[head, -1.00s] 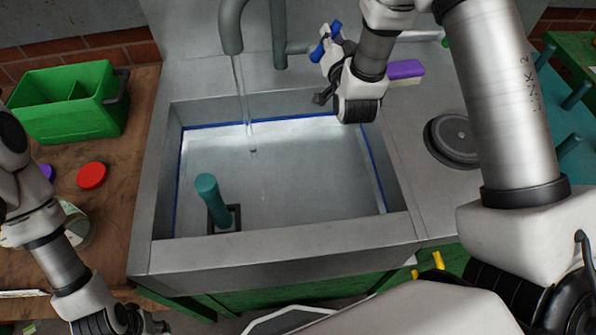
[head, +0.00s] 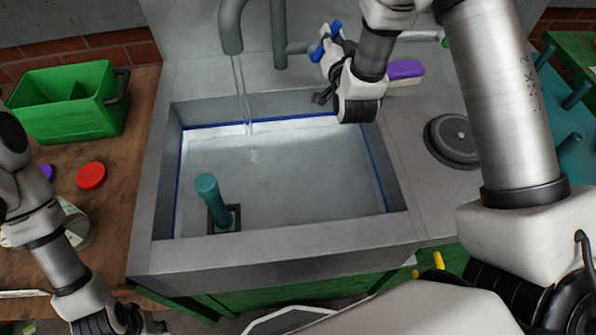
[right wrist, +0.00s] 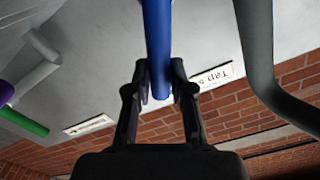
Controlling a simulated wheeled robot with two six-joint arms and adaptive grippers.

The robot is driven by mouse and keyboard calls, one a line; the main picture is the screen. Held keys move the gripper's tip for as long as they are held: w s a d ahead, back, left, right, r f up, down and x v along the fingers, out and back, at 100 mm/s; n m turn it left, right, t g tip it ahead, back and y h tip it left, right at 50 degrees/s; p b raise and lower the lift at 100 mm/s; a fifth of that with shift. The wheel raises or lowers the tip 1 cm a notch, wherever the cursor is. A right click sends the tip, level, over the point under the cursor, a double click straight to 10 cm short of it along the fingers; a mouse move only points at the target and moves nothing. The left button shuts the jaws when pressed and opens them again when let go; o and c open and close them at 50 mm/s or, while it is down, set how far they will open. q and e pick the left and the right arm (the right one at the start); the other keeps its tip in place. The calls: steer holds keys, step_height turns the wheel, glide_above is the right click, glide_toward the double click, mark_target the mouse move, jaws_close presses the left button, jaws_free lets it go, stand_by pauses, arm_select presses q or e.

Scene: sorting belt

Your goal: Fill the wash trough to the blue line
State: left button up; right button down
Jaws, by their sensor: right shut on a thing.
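The wash trough (head: 280,224) is a steel basin with a blue line (head: 262,121) around its inner walls. Water (head: 290,175) stands in it, with a pale band of wall or reflection between the surface and the line at the back. A stream runs from the grey spout (head: 231,28) into it. A teal upright pipe (head: 208,192) stands at the front left of the trough. My right gripper (right wrist: 160,95) is shut on the blue tap handle (right wrist: 157,40), behind the trough. My left gripper (head: 145,326) is low at the left front, partly cut off.
A green crate (head: 68,118), a red lid (head: 91,175) and a clear jar (head: 77,225) are on the wooden bench at left. A purple-topped brush or sponge (head: 406,69) and a round grey disc (head: 453,138) lie right of the trough.

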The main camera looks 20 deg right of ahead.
stand_by(0.5)
steer(key=a+n, duration=0.1)
steer(key=n, duration=0.2)
steer(key=shift+w+a+r+p, duration=0.2)
steer(key=shift+a+r+p, duration=0.05)
steer(key=shift+a+p, duration=0.1)
steer(key=a+n, duration=0.1)
steer(key=n, duration=0.1)
steer(key=shift+w+a+r+n, duration=0.1)
steer(key=shift+w+a+n, duration=0.1)
steer(key=shift+a+n, duration=0.2)
steer(key=c, duration=1.2)
jaws_free()
steer(key=shift+d, duration=0.1)
steer(key=o, duration=0.5)
steer(key=shift+b+v, duration=0.3)
steer(key=shift+v, duration=3.7)
